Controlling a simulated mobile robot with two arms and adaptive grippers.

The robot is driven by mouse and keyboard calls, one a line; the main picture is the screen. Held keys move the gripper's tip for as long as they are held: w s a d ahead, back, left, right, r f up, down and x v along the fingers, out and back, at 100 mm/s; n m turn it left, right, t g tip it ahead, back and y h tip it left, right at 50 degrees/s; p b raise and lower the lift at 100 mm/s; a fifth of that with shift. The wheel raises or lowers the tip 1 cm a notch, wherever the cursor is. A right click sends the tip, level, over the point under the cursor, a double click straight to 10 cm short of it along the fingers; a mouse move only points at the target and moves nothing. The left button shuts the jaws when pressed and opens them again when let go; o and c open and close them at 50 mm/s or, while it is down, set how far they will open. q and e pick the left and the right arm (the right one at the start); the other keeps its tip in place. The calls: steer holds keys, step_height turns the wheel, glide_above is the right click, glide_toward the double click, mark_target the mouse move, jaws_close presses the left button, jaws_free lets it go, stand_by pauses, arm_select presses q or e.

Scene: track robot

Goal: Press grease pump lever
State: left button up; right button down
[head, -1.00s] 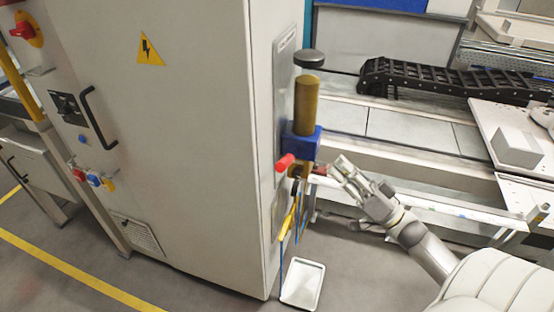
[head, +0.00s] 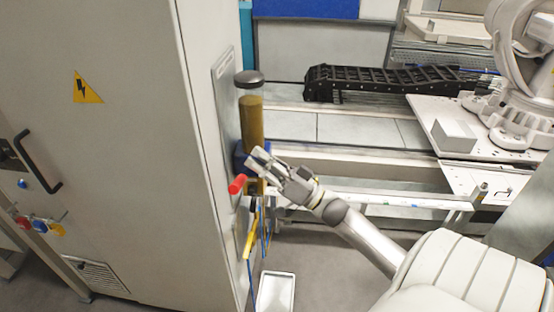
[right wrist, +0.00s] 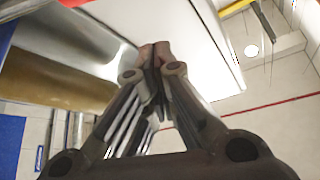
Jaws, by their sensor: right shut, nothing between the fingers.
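The grease pump (head: 252,124) is mounted on the side of the grey cabinet, with an amber cylinder, a black cap and a blue body (head: 240,152). Its red-tipped lever (head: 237,184) sticks out below the blue body. My right gripper (head: 257,158) is shut and empty, in front of the blue body, just above and right of the red tip; I cannot tell whether it touches. My left gripper is not in view.
The grey cabinet (head: 110,150) fills the left. A yellow-handled tool (head: 250,238) and blue hoses hang below the pump. A white tray (head: 275,292) lies on the floor. Rails and a black cable chain (head: 380,82) stand behind; a large white robot arm (head: 525,70) is at upper right.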

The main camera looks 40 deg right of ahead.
steer(key=shift+w+a+f, duration=0.1)
steer(key=shift+a+f, duration=0.45)
steer(key=shift+f, duration=0.25)
steer(key=shift+a+f, duration=0.55)
steer(key=shift+f, duration=0.25)
step_height(320, 180, down, 11)
steer(key=s+a+n+g+y+b, duration=0.2)
steer(key=n+y+b, duration=0.3)
steer(key=n+b, duration=0.4)
steer(key=shift+a+g+y+b, duration=0.15)
steer(key=shift+g+y+b, duration=0.2)
steer(key=shift+b, duration=0.55)
steer(key=shift+s+f, duration=0.15)
